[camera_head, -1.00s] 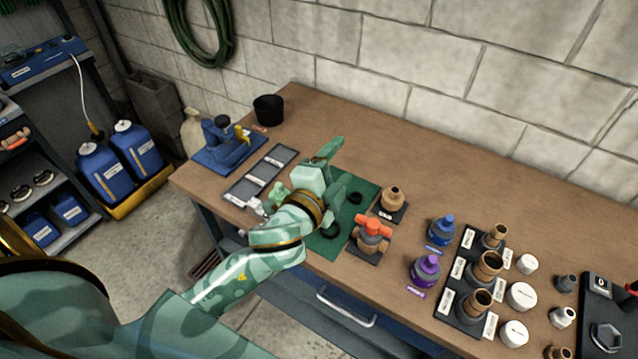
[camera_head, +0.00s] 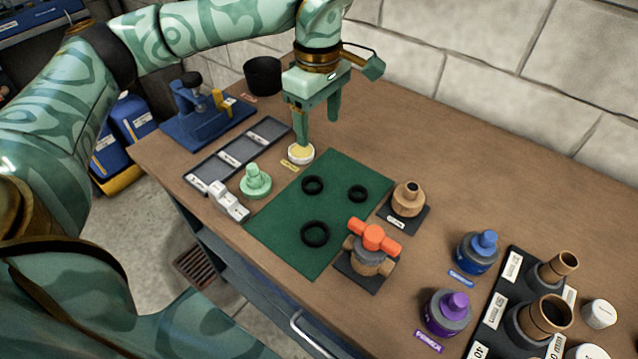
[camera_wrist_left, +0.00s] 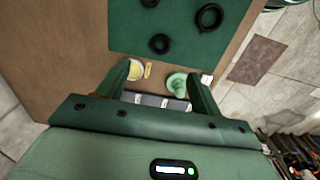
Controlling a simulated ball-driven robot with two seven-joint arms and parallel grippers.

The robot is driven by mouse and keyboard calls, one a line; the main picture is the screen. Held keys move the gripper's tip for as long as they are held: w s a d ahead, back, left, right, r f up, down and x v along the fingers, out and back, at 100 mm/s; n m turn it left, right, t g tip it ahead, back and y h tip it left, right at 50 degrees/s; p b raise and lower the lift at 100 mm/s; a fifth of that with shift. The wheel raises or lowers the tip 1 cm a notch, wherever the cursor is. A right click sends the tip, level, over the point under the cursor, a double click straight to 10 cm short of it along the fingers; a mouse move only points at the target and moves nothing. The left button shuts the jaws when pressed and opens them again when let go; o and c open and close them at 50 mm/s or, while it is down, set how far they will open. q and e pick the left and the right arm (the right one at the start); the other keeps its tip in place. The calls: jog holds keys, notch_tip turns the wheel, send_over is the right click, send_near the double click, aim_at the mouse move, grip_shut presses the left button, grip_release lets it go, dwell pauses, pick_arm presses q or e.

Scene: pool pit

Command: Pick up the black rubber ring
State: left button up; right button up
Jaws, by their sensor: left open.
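Three black rubber rings lie flat and apart on a green mat (camera_head: 283,222): a back-left ring (camera_head: 312,184), a smaller right ring (camera_head: 357,192) and a larger front ring (camera_head: 315,233). Which one the task means cannot be told. My left gripper (camera_head: 320,131) is open and empty above the bench, behind the mat, with its fingers pointing down. In the left wrist view, the gripper (camera_wrist_left: 156,74) has its fingers apart, and the back-left ring (camera_wrist_left: 159,44) and larger ring (camera_wrist_left: 209,17) lie beyond them on the mat. My right gripper is not in view.
A yellow-topped white jar (camera_head: 301,153) stands close to the left gripper's fingers. A pale green stepped piece (camera_head: 256,181) stands left of the mat. An orange-handled valve (camera_head: 372,240) and a brass fitting (camera_head: 408,199) stand to its right. Bare bench lies behind the mat.

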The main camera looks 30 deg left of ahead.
pick_arm(q)
jog(key=b, duration=0.3)
send_over(314, 188)
jog(key=f, duration=0.7)
jog(key=d+f, duration=0.1)
jog(key=f, duration=0.2)
jog(key=shift+w+f, duration=0.15)
jog(key=f+b, duration=0.1)
jog(key=f, duration=0.2)
jog(key=a+f+b, duration=0.1)
jog(key=f, duration=0.1)
jog(key=shift+f+b, duration=0.25)
jog(key=shift+b, duration=0.1)
jog(key=shift+r, duration=0.1)
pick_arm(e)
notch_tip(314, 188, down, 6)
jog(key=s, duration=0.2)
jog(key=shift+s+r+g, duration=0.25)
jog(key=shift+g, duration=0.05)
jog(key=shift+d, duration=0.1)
pick_arm(q)
jog(key=c, duration=1.1)
